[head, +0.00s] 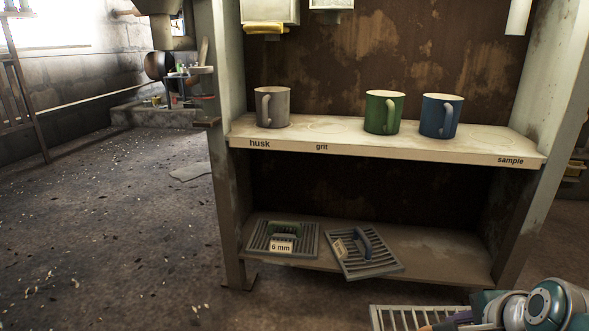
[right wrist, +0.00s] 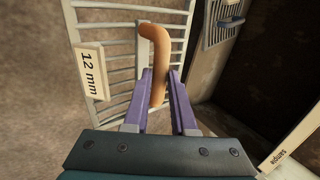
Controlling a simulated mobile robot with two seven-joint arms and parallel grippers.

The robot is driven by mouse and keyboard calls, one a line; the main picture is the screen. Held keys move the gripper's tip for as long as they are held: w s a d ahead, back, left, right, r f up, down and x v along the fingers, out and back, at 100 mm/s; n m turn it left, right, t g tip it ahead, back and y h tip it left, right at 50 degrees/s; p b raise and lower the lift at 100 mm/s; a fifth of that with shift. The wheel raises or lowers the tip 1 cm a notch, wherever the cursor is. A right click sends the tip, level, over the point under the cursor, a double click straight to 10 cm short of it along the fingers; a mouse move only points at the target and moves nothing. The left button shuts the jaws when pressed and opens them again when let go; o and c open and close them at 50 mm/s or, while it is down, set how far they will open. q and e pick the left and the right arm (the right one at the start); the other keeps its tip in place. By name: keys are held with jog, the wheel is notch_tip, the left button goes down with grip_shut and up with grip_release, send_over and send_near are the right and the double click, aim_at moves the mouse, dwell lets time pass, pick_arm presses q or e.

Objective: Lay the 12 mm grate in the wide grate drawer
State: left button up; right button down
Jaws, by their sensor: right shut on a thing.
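The 12 mm grate (right wrist: 115,45) is a pale barred panel with a "12 mm" tag (right wrist: 92,72) and an orange handle (right wrist: 180,45). My right gripper (right wrist: 161,82) is shut on this handle, with a purple finger on each side. In the head view the grate (head: 392,318) shows at the bottom edge, in front of the lower shelf, partly cut off by the frame. My right arm comes in at the bottom right. My left gripper is out of view. No grate drawer can be made out.
A 6 mm grate (head: 306,243) with a green handle and another grate (head: 372,266) with a blue handle lie on the lower shelf (head: 450,262). Grey (head: 283,108), green (head: 383,113) and blue (head: 441,117) mugs stand on the upper shelf (head: 340,139). Open floor (head: 130,230) lies left.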

jog(key=w+a+r+n+y+p, duration=0.1)
jog(key=w+r+p, duration=0.35)
jog(key=r, duration=0.65)
jog(key=w+r+n+p, duration=0.1)
jog(key=w+r+p, duration=0.3)
jog(key=r, duration=0.7)
jog(key=w+a+r+n+y+p, duration=0.1)
jog(key=w+r+n+p, duration=0.15)
jog(key=r+p, duration=0.65)
jog(key=a+r+n+g+y+p, duration=0.1)
jog(key=a+r+n+y+p, duration=0.15)
jog(key=r+p, duration=0.95)
jog(key=a+r+n+g+y+p, duration=0.1)
jog(key=a+r+n+p, duration=0.2)
jog(key=r, duration=2)
jog(key=s+r+n+g+p, duration=0.1)
jog(key=s+r+n+p, duration=0.2)
jog(key=s+r+p, duration=0.6)
jog(key=s+r+n+g+y+p, duration=0.1)
jog(key=s+r+p, duration=0.8)
jog(key=r+p, duration=2)
jog(key=s+r+n+g+y+p, duration=0.1)
jog(key=s+r+n+p, duration=0.4)
jog(key=r+p, duration=1.3)
jog(key=s+g+p, duration=0.1)
jog(key=s+p, duration=0.2)
jog(key=s, duration=0.1)
jog(key=shift+s+a+r+g, duration=0.3)
jog(key=shift+r, duration=0.1)
jog(key=shift+f, duration=0.1)
